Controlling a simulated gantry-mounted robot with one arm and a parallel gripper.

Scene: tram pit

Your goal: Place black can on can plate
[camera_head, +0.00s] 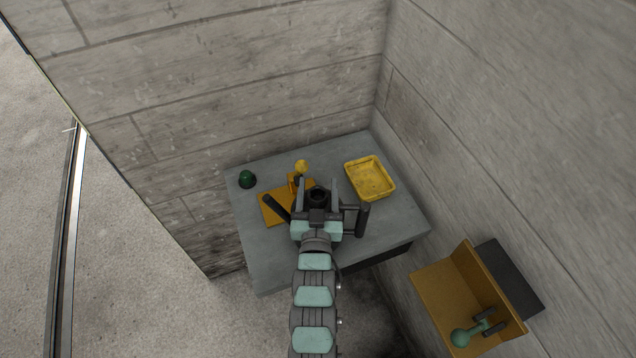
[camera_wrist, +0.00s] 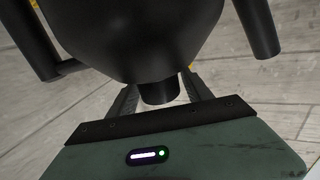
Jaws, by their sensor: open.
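The black can shows as a large dark rounded body (camera_wrist: 140,40) in the wrist view, with a short stub between my gripper's fingers and dark bars to its left and right. In the head view its round dark top (camera_head: 318,196) shows between the fingers. My gripper (camera_head: 317,185) is open around it, over the middle of the grey table; whether the fingers touch it is unclear. A flat orange plate (camera_head: 271,208) lies just left of my gripper, partly hidden. I cannot tell if it is the can plate.
The grey table (camera_head: 262,262) stands in a concrete corner. A yellow tray (camera_head: 370,178) is at the back right and a dark green knob (camera_head: 247,179) at the back left. An orange bracket (camera_head: 440,289) is at the lower right.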

